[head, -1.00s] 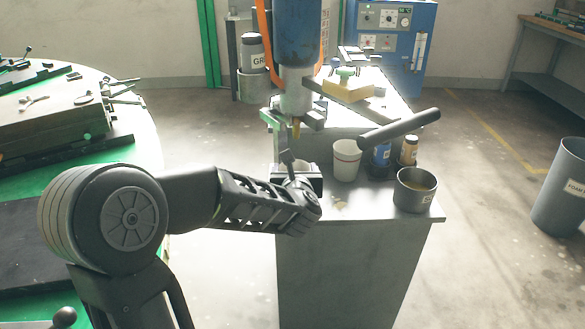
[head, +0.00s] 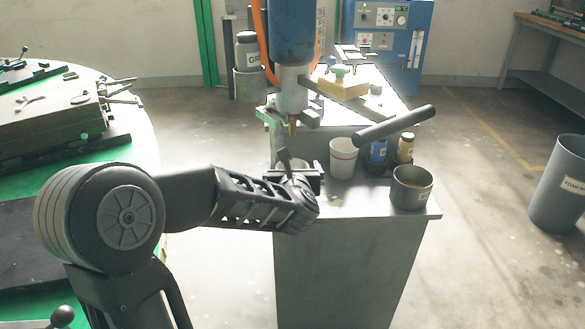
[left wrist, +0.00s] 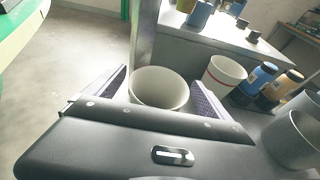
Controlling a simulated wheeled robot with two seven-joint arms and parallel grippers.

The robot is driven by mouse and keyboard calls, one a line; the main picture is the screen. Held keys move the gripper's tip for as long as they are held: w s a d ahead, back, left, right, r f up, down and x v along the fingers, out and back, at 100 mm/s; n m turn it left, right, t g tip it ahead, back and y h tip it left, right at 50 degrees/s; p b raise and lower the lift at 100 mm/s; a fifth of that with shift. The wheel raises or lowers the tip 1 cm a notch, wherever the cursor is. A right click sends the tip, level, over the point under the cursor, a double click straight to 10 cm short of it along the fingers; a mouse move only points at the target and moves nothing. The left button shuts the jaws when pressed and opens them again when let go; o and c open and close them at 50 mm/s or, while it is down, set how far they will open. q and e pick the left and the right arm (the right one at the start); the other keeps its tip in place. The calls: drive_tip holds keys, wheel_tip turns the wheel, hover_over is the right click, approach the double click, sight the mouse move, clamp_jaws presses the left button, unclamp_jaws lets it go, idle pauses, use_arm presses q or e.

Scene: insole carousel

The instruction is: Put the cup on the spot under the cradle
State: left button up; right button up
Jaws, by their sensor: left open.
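A plain white cup (left wrist: 160,86) stands between the spread fingers of my left gripper (left wrist: 158,98) in the left wrist view, with a gap visible on its right. In the head view my left gripper (head: 294,174) is low over the steel stand, below the nozzle (head: 293,126), and mostly hides this cup. The grey cradle (head: 310,116) holds the blue dispenser (head: 293,32) above. The spot under it is hidden by my gripper. A second white cup with a red stripe (head: 343,158) stands just right of the gripper; it also shows in the left wrist view (left wrist: 223,74).
A yellow block (head: 343,87) lies behind. A grey bin (head: 560,185) stands on the floor.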

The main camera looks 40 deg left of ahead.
use_arm(q)
drive_tip(key=p+v, duration=0.1)
drive_tip(key=v, duration=1.1)
